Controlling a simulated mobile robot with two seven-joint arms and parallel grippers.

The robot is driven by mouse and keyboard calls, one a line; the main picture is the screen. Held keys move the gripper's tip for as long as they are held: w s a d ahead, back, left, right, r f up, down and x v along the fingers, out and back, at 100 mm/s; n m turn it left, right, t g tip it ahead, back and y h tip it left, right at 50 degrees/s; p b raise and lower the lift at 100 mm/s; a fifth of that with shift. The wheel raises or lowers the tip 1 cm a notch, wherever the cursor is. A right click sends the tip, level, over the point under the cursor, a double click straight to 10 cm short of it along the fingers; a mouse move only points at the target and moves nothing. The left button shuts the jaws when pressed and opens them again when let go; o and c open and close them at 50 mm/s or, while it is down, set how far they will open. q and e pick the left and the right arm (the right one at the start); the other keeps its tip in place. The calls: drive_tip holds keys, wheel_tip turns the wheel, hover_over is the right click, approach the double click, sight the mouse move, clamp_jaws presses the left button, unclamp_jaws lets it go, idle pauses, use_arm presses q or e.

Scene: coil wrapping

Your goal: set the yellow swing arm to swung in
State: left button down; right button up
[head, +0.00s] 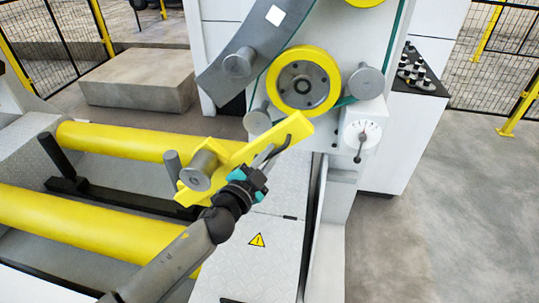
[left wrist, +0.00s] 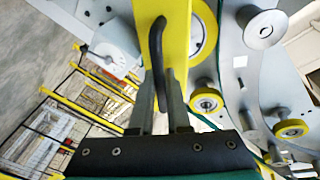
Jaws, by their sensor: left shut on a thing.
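The yellow swing arm (head: 232,157) is a flat yellow bar in the middle of the head view. It slants from a grey roller at its lower left up to its right end, just below the yellow-rimmed wheel (head: 303,52). A dark bent handle (head: 287,143) stands on its right part. My left gripper (head: 268,157) is shut on this handle. In the left wrist view the fingers (left wrist: 163,103) close around the lower end of the handle (left wrist: 156,52), with the yellow bar (left wrist: 177,35) behind it. My right gripper is in neither view.
Two long yellow rollers (head: 135,143) lie at the left. A white box with a dial (head: 363,133) stands right of the bar's end. A curved grey ring (head: 240,62) rises above. A black panel with knobs (head: 417,72) is at the right. Open floor (head: 450,210) lies beyond.

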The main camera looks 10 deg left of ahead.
use_arm(q)
drive_tip(key=a+r+n+t+p, duration=0.1)
drive_tip(key=a+r+n+p, duration=0.2)
drive_tip(key=a, duration=1)
drive_tip(key=a+r+n+t+p, duration=0.1)
drive_tip(key=a+r+n+p, duration=0.2)
drive_tip(key=a+r, duration=0.6)
drive_tip(key=shift+a+r+n+y, duration=0.4)
drive_tip(key=shift+a+n, duration=1)
drive_tip(key=shift+a, duration=0.65)
drive_tip(key=shift+a, duration=0.1)
drive_tip(key=c, duration=1.2)
unclamp_jaws()
drive_tip(key=shift+a+f, duration=0.1)
drive_tip(key=shift+a, duration=0.05)
drive_tip(key=shift+o, duration=0.2)
drive_tip(key=shift+s, duration=0.1)
drive_tip(key=p+v, duration=0.1)
drive_tip(key=v, duration=1.4)
drive_tip(key=shift+f, duration=0.2)
